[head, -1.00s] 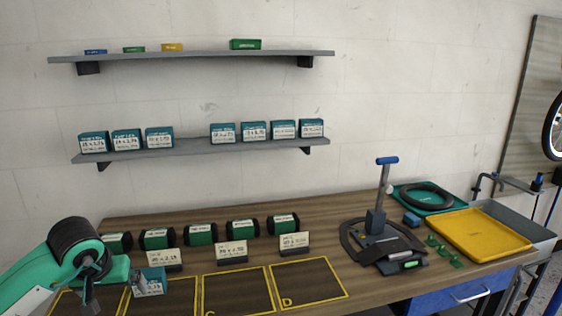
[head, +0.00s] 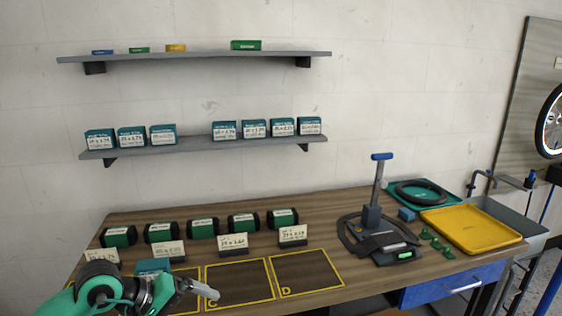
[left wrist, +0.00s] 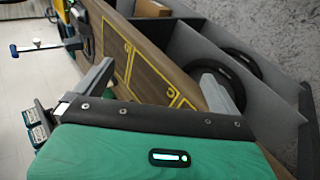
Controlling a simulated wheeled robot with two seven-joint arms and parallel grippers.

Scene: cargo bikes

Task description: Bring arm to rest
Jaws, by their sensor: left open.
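My left arm comes in at the lower left of the head view. Its gripper (head: 207,291) is over the bench's front part, near the yellow-outlined area C (head: 240,283). In the left wrist view the two grey fingers (left wrist: 158,82) are spread apart with nothing between them. A teal box (head: 153,266) stands on the bench behind my arm, which partly hides it. The gripper is apart from this box. My right gripper is in neither view.
Several green-and-black rolls and white cards stand on the wooden bench (head: 330,207). A black stand with a blue handle (head: 381,157) and a yellow tray (head: 470,229) are at right. The left wrist view shows a grey bin (left wrist: 265,95) holding black tires beside the bench.

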